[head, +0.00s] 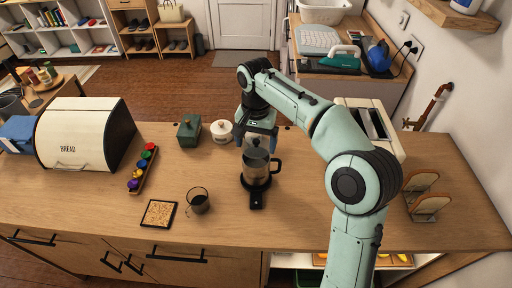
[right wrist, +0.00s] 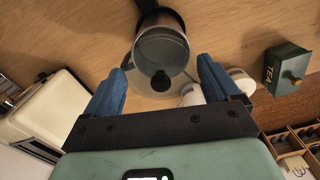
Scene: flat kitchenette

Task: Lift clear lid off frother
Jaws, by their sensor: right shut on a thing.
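The frother (head: 256,168) is a dark-looking jug with a handle on its right side, standing on a black base on the wooden counter. It also shows in the right wrist view (right wrist: 152,22). The clear lid (right wrist: 150,57) is a see-through disc with a black knob, between my right gripper's blue fingers (right wrist: 161,72). In the head view my right gripper (head: 257,145) is directly over the frother, shut on the lid at its sides. I cannot tell exactly how far the lid is from the jug's rim. My left gripper is not in view.
A green tea canister (head: 189,129) and a white lidded pot (head: 222,131) stand behind and left of the frother. A glass cup (head: 198,200) and a square coaster (head: 159,213) are at the front left. A cream toaster (head: 385,125) stands right, behind my arm.

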